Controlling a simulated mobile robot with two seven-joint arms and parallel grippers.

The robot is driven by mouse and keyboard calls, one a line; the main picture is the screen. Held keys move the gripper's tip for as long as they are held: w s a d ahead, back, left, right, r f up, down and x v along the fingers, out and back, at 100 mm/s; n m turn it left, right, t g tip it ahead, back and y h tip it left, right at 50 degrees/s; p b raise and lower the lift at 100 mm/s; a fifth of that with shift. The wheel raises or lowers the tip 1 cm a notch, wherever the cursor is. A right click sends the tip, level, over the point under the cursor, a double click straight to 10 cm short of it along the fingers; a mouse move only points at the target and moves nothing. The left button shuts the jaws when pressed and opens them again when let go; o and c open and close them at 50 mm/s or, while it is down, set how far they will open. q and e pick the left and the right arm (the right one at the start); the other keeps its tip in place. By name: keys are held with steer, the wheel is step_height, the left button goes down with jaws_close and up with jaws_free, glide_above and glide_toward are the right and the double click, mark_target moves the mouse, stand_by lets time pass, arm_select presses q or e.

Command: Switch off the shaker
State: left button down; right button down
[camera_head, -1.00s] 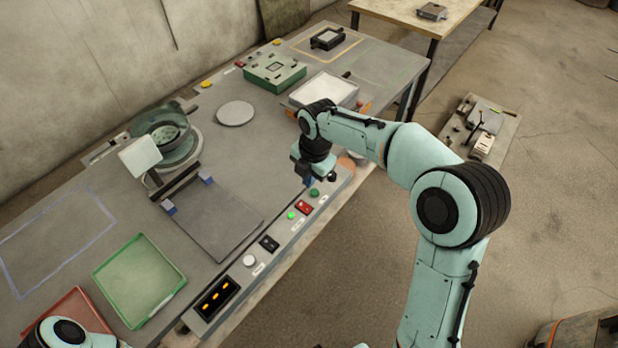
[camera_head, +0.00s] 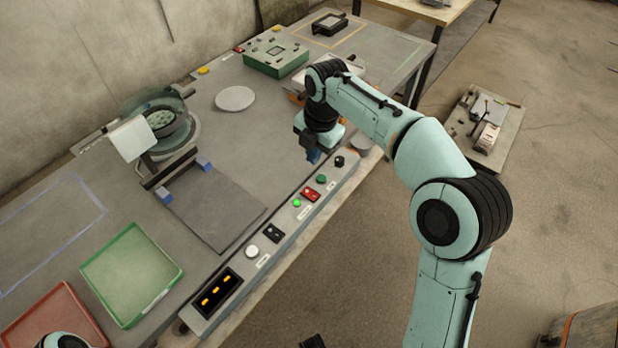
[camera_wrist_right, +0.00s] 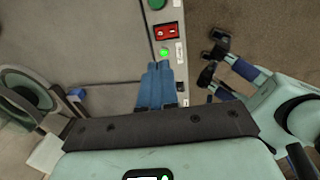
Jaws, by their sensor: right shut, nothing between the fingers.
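A round machine (camera_head: 168,124) with a grey-green rim, possibly the shaker, stands at the left of the table. The control strip on the front edge has a red switch (camera_head: 310,195), a lit green lamp (camera_head: 297,203), a green button (camera_head: 321,180) and a black switch (camera_head: 272,233). The red switch (camera_wrist_right: 166,31) and lamp (camera_wrist_right: 164,52) also show in the right wrist view. My right gripper (camera_head: 313,157) is shut and empty above the strip; its blue fingers (camera_wrist_right: 158,68) cover part of it beside the lamp. My left gripper (camera_wrist_right: 214,58) is open beyond the strip's front edge.
A dark flat plate (camera_head: 213,210), a green tray (camera_head: 130,275) and a red tray (camera_head: 55,320) lie on the left of the table. A white disc (camera_head: 235,98) and a green box (camera_head: 275,55) are farther back. An amber display (camera_head: 216,292) is at the strip's left end.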

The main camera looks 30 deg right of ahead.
mark_target(307, 191)
steer(key=f, duration=0.4)
steer(key=w+f+b, duration=0.1)
steer(key=f, duration=0.3)
steer(key=f+b, duration=0.1)
steer(key=f, duration=0.4)
steer(key=shift+w+a, duration=0.2)
steer(key=shift+a, duration=0.1)
steer(key=shift+f, duration=0.4)
steer(key=shift+w+f, duration=0.15)
steer(key=shift+f, duration=0.05)
steer(key=shift+a, duration=0.1)
steer(key=shift+s+d+r+b, duration=0.1)
steer(key=shift+s+d+b, duration=0.25)
steer(key=shift+s, duration=0.45)
